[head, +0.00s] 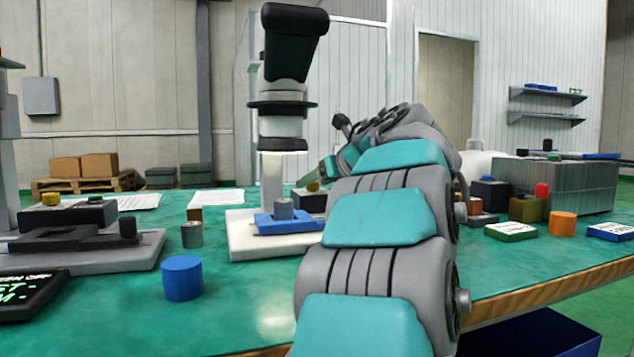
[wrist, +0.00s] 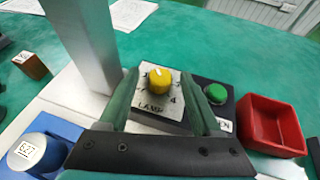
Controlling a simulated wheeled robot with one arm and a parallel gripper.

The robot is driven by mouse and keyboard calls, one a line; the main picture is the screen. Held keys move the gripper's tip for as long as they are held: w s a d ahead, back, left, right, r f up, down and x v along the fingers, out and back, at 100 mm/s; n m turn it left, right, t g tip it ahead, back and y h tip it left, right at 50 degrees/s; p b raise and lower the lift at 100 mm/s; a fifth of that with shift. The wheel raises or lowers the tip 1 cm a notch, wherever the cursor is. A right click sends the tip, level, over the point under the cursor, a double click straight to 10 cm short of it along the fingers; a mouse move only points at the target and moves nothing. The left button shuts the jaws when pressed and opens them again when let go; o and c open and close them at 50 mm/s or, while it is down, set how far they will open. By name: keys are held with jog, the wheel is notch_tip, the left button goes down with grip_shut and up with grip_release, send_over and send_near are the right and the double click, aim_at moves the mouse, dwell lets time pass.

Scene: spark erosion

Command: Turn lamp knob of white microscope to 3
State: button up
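The white microscope (head: 272,180) with a black head stands on the table in the head view. Its yellow lamp knob (wrist: 159,79) is in the wrist view, on a pale plate marked LAMP, with a 4 legible at its lower right. The knob's white pointer mark tilts toward the upper left; the other numbers are partly hidden or too small to read. My gripper (wrist: 160,82) is open, its two green fingers on either side of the knob with visible gaps.
In the wrist view, a green button (wrist: 216,93) and a red tray (wrist: 273,124) are right of the knob. The microscope's grey post (wrist: 85,40) rises at left. A blue stage (head: 285,224) holds a metal cylinder. A blue cylinder (head: 182,278) stands on the table.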

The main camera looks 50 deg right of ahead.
grip_shut()
dwell(0.3)
jog(key=shift+a, duration=0.1)
jog(key=shift+w+a+r+m+g+h+p, duration=0.1)
jog(key=shift+m+g+h+p, duration=0.05)
jog(key=shift+m+h+p, duration=0.2)
jog(key=shift+a+r+m+g+h+p, duration=0.15)
jog(key=shift+m+h+p, duration=0.1)
jog(key=shift+h+p, duration=0.15)
jog(key=m+h+p, duration=0.1)
jog(key=p, duration=0.1)
jog(key=m+g+h+p, duration=0.1)
jog(key=p, duration=0.1)
jog(key=shift+w+r+h, duration=0.1)
jog(key=shift+w+h, duration=0.05)
jog(key=shift+h, duration=0.1)
jog(key=shift+f+m+g+h+p, duration=0.25)
jog(key=shift+m+g+h+p, duration=0.15)
jog(key=shift+m+p, duration=0.3)
jog(key=shift+f, duration=0.1)
